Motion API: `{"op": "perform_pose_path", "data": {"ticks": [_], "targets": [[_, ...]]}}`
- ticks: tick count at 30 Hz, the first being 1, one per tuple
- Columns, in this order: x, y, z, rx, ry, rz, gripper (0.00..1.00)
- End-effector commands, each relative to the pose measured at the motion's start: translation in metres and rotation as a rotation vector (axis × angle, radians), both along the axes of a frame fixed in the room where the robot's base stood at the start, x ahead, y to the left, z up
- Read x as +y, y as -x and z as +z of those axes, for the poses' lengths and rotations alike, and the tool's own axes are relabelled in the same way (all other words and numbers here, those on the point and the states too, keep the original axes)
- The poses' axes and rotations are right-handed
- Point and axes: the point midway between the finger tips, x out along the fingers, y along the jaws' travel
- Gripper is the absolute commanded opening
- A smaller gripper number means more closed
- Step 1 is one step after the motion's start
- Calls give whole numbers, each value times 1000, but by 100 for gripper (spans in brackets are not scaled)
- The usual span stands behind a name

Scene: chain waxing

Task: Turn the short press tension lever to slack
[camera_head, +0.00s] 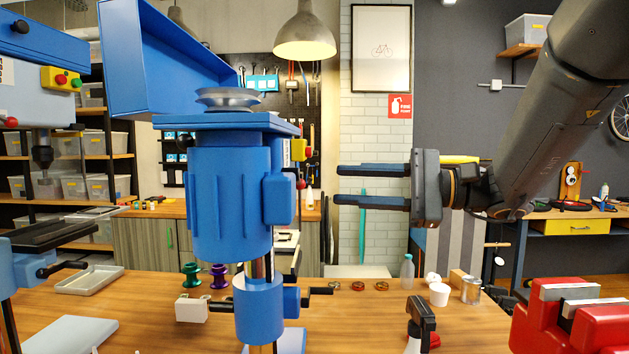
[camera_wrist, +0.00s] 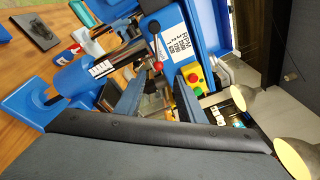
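A blue drill press (camera_head: 230,200) stands mid-bench in the head view, its ribbed motor facing me. Its belt cover (camera_head: 165,60) is raised and a pulley (camera_head: 228,97) shows. My gripper (camera_head: 338,185) is right of this press, pointing left, its two fingers apart with nothing between them.
Another press (camera_head: 40,85) stands at the left edge. A red vise (camera_head: 575,320), a spray bottle (camera_head: 420,322), a clear bottle (camera_head: 407,272) and a tin (camera_head: 471,290) are on the bench. Green and purple spools (camera_head: 218,276) sit behind the middle press.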

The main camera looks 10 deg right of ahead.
Motion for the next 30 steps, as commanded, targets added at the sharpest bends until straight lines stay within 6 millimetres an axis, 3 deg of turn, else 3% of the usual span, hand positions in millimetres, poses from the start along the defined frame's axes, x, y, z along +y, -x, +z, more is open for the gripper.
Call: {"op": "perform_pose_path", "data": {"ticks": [6, 12, 25, 30], "targets": [[35, -11, 0, 4, 0, 11, 35], [57, -21, 0, 3, 3, 8, 35], [64, -25, -2, 3, 3, 1, 35], [64, -25, -2, 3, 3, 1, 7]]}}
